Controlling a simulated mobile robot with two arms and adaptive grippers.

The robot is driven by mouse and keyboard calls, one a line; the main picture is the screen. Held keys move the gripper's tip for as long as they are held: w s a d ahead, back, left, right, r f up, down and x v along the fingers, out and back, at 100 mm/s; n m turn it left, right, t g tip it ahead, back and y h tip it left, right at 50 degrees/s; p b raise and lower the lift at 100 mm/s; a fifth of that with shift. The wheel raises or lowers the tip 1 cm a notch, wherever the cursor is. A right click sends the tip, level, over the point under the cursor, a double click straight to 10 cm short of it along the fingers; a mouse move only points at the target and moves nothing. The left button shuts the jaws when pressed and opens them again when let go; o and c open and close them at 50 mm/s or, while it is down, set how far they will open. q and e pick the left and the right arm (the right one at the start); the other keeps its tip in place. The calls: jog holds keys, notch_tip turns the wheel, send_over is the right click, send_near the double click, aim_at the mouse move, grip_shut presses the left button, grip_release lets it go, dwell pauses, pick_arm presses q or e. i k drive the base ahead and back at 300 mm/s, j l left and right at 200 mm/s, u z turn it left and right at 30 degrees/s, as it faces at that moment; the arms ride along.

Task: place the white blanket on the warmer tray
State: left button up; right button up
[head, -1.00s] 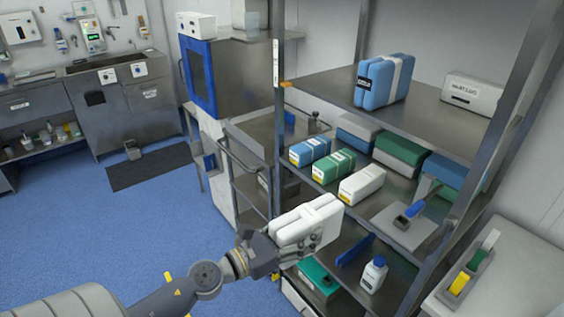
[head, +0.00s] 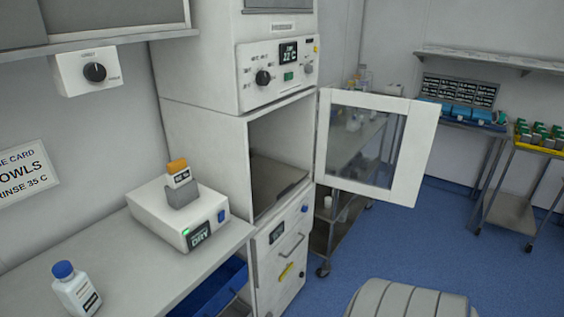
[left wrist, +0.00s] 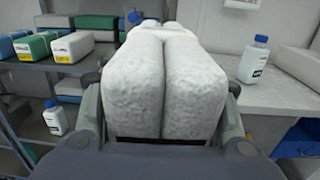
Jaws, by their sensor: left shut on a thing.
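The white blanket (left wrist: 135,85), a thick folded bundle with a groove down its middle, fills the centre of the left wrist view. My left gripper (left wrist: 165,105) is shut on it, with a finger on each side. Neither the blanket nor this gripper is in the head view now. The head view shows a tall white warmer cabinet (head: 205,135) with its glass door (head: 370,150) swung open to the right. A flat grey-brown tray (head: 278,182) lies in its open compartment, with nothing visible on it. My right gripper is not in view.
A counter (head: 140,285) left of the cabinet holds a white device (head: 165,222) and a blue-capped bottle (head: 75,290). The open door juts into the room. A metal cart (head: 340,225) stands behind it.

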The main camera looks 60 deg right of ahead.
aim_at(264, 180)
jog(key=l+z, duration=0.25)
jog(key=l, duration=0.2)
jog(key=i+l+z, duration=0.1)
jog(key=l+z, duration=0.15)
jog(key=l, duration=0.2)
jog(key=i+l+z, duration=0.1)
jog(key=l+z, duration=0.15)
jog(key=l, duration=0.15)
jog(key=i+l+z, duration=0.25)
jog(key=l, duration=0.15)
jog(key=i+l, duration=0.15)
jog(key=l, duration=0.2)
jog(key=i+l, duration=0.1)
jog(key=l, duration=0.25)
jog(key=i+l, duration=0.15)
jog(key=l, duration=0.2)
jog(key=i+l, duration=0.1)
jog(key=l, duration=0.25)
jog(key=i+l+z, duration=0.1)
jog(key=l, duration=0.25)
jog(key=i+l, duration=0.2)
jog(key=l, duration=0.15)
